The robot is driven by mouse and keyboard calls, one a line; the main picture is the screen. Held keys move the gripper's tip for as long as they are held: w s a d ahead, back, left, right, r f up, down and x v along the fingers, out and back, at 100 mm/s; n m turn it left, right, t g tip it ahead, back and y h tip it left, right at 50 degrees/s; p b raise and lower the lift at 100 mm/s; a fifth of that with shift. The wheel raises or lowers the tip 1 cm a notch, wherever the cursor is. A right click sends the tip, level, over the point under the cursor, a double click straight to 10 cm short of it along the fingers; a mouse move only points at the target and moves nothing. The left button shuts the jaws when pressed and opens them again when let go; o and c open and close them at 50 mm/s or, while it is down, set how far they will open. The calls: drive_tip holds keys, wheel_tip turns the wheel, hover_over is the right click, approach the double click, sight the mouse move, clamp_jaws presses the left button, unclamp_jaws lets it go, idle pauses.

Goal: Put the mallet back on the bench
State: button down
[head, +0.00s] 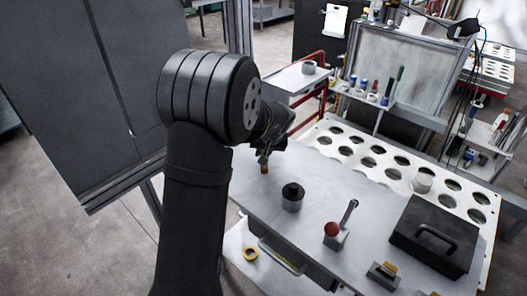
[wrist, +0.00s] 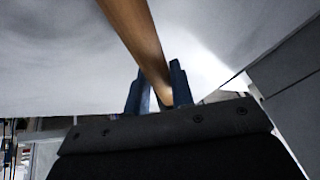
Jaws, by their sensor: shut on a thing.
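My gripper (head: 263,156) is over the back left part of the grey bench (head: 325,182) in the head view. In the wrist view its blue fingers (wrist: 157,88) are shut on a wooden handle (wrist: 135,28), which I take to be the mallet's. A short brown end of the mallet (head: 264,169) shows below the fingers in the head view. The mallet's head is not visible in either view. I cannot tell whether the mallet touches the bench.
On the bench stand a grey cylinder with a black top (head: 292,196), a red-knobbed lever (head: 335,232), a black case (head: 435,235) and a small yellow-topped block (head: 384,275). A white rack with holes (head: 390,172) runs along the back.

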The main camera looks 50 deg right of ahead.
drive_tip(key=c, duration=1.3)
unclamp_jaws()
drive_tip(key=shift+o, duration=0.2)
drive_tip(key=v, duration=1.2)
